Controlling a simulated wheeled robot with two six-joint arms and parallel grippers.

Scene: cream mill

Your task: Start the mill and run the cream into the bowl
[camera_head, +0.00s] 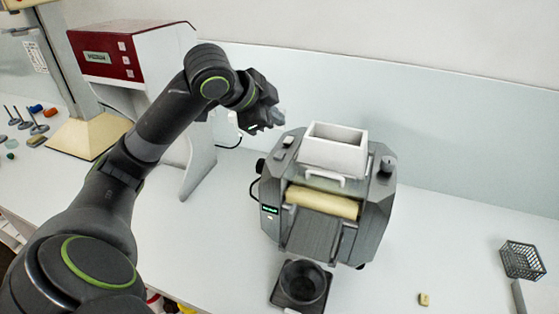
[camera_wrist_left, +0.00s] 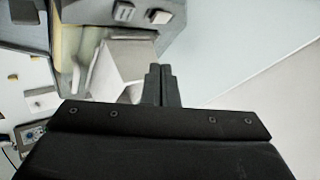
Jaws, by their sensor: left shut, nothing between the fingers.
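The grey mill (camera_head: 368,222) stands on the bench right of centre in the head view. It has a white hopper (camera_head: 345,157) on top, a cream-coloured roller (camera_head: 322,202) in front and a sloping grey chute (camera_head: 315,238) below. A lit green display (camera_head: 269,209) is on its left front, and a dark knob (camera_head: 387,167) on its right top. A dark bowl (camera_head: 303,282) sits below the chute; its contents cannot be made out. My left gripper (camera_head: 278,117) is shut and empty, up beside the mill's back left; its fingers show in the wrist view (camera_wrist_left: 160,84). My right gripper is not in view.
A red and white machine (camera_head: 105,53) stands at the back left, with several small tools (camera_head: 28,122) left of it. A black wire basket (camera_head: 522,260) and a small tan block (camera_head: 424,299) lie at the right. The bench between mill and basket is clear.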

